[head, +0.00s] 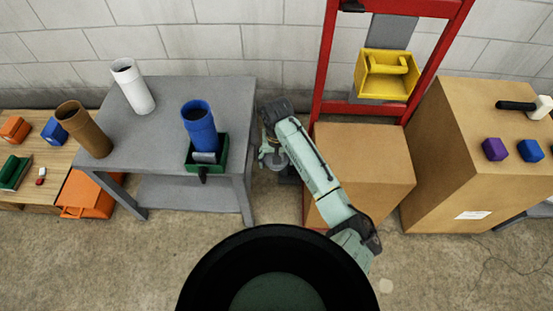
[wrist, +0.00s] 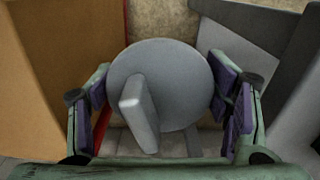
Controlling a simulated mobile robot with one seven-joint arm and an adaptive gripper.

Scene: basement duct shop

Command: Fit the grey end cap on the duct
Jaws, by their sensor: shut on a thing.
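The grey end cap (wrist: 180,75), a round disc with a raised tab handle, is between the fingers of my gripper (wrist: 165,95) in the wrist view. The fingers close on its rim from both sides. In the head view the cap (head: 277,159) is small and partly hidden by my gripper (head: 271,152), just right of the grey table (head: 150,125) and apart from it. Three upright duct-like tubes stand on that table: a white one (head: 135,90), a brown one (head: 86,132) and a blue one (head: 200,130). I cannot tell which is the task's duct.
A green tray (head: 220,160) with a grey piece is at the blue tube's base. A red rack (head: 325,70) holding a yellow bin (head: 385,85) stands behind a cardboard box (head: 375,165). A larger box (head: 435,170) is farther right.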

